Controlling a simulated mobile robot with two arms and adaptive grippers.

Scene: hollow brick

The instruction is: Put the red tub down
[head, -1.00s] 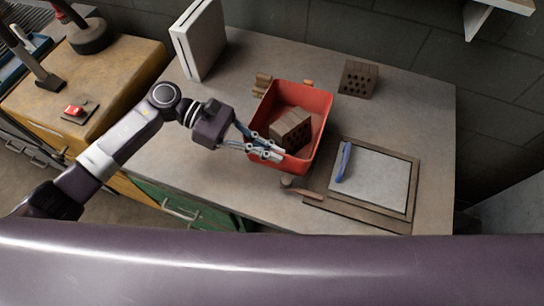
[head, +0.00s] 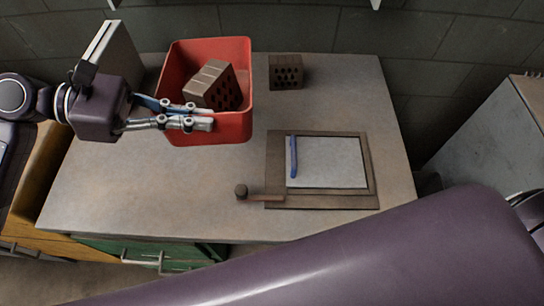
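The red tub (head: 235,128) is at the upper left of the head view, over the back left part of the worktop (head: 130,190). It is open at the top and a brown hollow brick (head: 213,88) lies tilted inside it. My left gripper (head: 190,115) reaches in from the left, with its fingers at the tub's near wall, one inside the rim and one outside. It looks shut on that wall. I cannot tell clearly whether the tub's bottom touches the worktop. My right gripper is out of view.
Another hollow brick (head: 286,72) stands right of the tub. A wooden board with a pale sheet (head: 330,165) and blue tool (head: 293,157) lies at the right, beside a small wooden-handled tool (head: 242,191). A white upright box (head: 118,50) stands behind my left gripper.

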